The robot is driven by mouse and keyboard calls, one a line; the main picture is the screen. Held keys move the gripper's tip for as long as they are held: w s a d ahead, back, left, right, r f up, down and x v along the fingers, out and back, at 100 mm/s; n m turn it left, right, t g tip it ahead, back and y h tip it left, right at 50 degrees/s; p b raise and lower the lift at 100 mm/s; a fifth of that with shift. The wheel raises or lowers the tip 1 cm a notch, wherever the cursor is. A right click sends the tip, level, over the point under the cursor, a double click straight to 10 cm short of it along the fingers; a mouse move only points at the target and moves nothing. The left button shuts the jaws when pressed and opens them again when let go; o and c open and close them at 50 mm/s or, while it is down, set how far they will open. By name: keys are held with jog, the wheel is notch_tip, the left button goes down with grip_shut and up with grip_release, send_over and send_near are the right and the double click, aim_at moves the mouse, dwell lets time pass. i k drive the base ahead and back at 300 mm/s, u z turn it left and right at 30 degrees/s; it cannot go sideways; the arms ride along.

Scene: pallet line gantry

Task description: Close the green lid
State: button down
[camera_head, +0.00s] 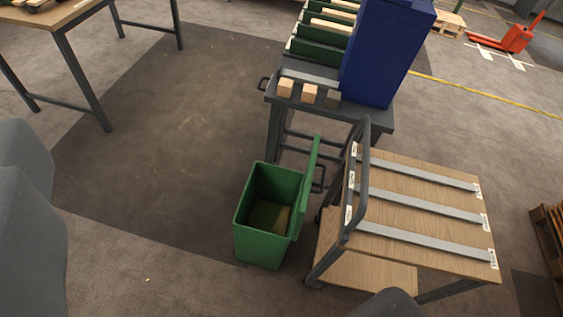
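A green bin (262,247) stands on the floor in the lower middle of the view. Its top is open and its inside shows, with a brownish-yellow patch at the bottom. The green lid (305,188) stands upright along the bin's right side, seen nearly edge-on. Smooth grey parts of mine show at the left edge and at the bottom right of centre. I cannot make out fingertips on them, so I cannot tell whether my gripper is open or shut. Nothing of mine touches the bin or the lid.
A wooden-topped cart (415,203) with a dark handle stands close right of the lid. Behind the bin is a dark bench (312,97) with wooden blocks, green bins and a blue box (384,50). A table (50,16) stands upper left. The floor left of the bin is clear.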

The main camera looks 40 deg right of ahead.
aim_at(307, 189)
jog(key=z, duration=0.25)
jog(key=i, duration=1.05)
jog(key=z, duration=0.65)
